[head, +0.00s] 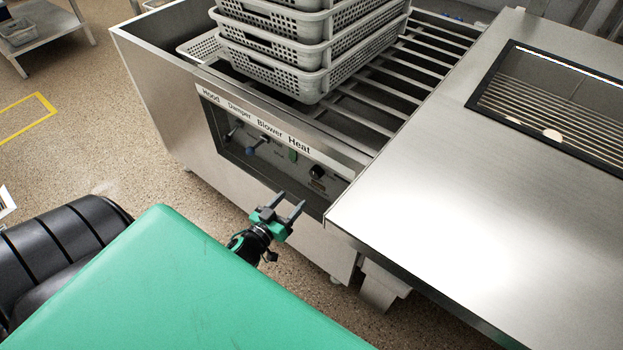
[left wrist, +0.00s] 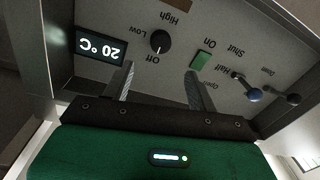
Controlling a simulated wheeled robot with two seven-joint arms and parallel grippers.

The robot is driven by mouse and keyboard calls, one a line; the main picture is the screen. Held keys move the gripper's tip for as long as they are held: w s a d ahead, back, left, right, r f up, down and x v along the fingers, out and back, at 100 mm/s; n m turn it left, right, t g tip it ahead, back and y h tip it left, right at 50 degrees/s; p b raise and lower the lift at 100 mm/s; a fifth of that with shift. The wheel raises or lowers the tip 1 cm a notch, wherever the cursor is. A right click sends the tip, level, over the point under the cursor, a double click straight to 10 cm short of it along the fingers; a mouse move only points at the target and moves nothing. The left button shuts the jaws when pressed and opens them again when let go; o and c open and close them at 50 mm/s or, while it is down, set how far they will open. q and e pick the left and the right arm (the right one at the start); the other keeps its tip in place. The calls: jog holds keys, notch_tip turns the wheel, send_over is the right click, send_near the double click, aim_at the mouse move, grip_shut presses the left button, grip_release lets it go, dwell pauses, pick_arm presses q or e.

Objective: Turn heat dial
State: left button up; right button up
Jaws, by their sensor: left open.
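The heat dial (head: 317,172) is a round black knob on the recessed control panel, below the "Heat" label. In the left wrist view, which shows the panel upside down, the dial (left wrist: 160,41) sits among the marks Off, Low and High. A pale pointer mark shows on its face; its exact setting is hard to read. My left gripper (head: 291,199) is open and empty in front of the panel. In the wrist view its two fingers (left wrist: 159,70) point at the panel on either side of the dial, apart from it. My right gripper is not in view.
Beside the dial are a green switch (left wrist: 201,60), a blue-knobbed lever (left wrist: 255,95), a darker lever (left wrist: 293,99) and a display (left wrist: 101,47) reading 20 °C. Stacked grey baskets (head: 290,55) stand on the rails above. A steel counter (head: 450,180) juts out at the right.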

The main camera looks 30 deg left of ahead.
aim_at(314, 176)
pick_arm(q)
jog(key=w, duration=1.1)
jog(key=shift+w+d, duration=0.1)
jog(key=shift+w, duration=0.1)
jog(key=shift+c, duration=0.2)
jog(key=c, duration=0.9)
